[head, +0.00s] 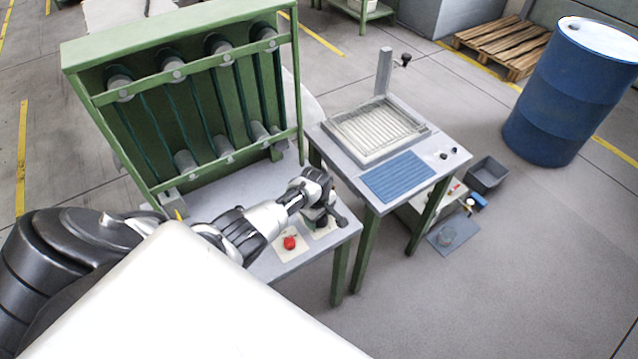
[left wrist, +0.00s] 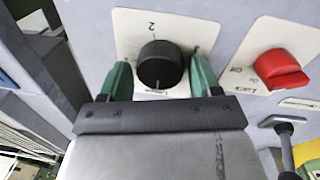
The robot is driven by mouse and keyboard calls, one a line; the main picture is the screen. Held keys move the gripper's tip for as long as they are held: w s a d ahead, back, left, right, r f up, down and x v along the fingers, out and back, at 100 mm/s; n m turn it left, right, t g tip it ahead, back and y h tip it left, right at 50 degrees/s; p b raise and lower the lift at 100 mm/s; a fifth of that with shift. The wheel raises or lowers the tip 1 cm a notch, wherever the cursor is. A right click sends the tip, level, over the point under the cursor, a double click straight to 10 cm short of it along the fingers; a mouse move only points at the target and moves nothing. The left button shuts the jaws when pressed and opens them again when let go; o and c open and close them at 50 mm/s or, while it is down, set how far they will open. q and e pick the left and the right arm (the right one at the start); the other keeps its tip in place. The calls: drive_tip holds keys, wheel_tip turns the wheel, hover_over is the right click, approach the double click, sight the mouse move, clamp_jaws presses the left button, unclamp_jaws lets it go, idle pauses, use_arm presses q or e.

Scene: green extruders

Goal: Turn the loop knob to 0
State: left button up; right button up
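The black round loop knob (left wrist: 160,64) is on a cream label plate (left wrist: 127,27) in the left wrist view. A "2" is printed above it, and the lettering below is partly covered. My left gripper (left wrist: 161,76) has its two green fingers apart, one on each side of the knob. Small gaps seem to show between fingers and knob; I cannot tell whether either touches. In the head view my left gripper (head: 321,210) is over the front right of the extruder's grey table and hides the knob. My right gripper is not in view.
A red knob (left wrist: 281,69) sits on its own plate right of the black one; it also shows in the head view (head: 290,242). The green extruder frame (head: 180,72) stands behind. A side table with a blue mat (head: 398,177) and a blue barrel (head: 570,95) are to the right.

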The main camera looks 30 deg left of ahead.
use_arm(q)
drive_tip(key=shift+o, duration=0.8)
drive_tip(key=shift+r, duration=0.2)
drive_tip(key=r, duration=0.3)
drive_tip(key=r+p, duration=0.1)
drive_tip(key=r, duration=0.5)
drive_tip(key=shift+s+a+p, duration=0.1)
drive_tip(key=shift+s+p, duration=0.2)
drive_tip(key=shift+s, duration=0.05)
drive_tip(key=shift+r, duration=0.7)
drive_tip(key=shift+s, duration=0.1)
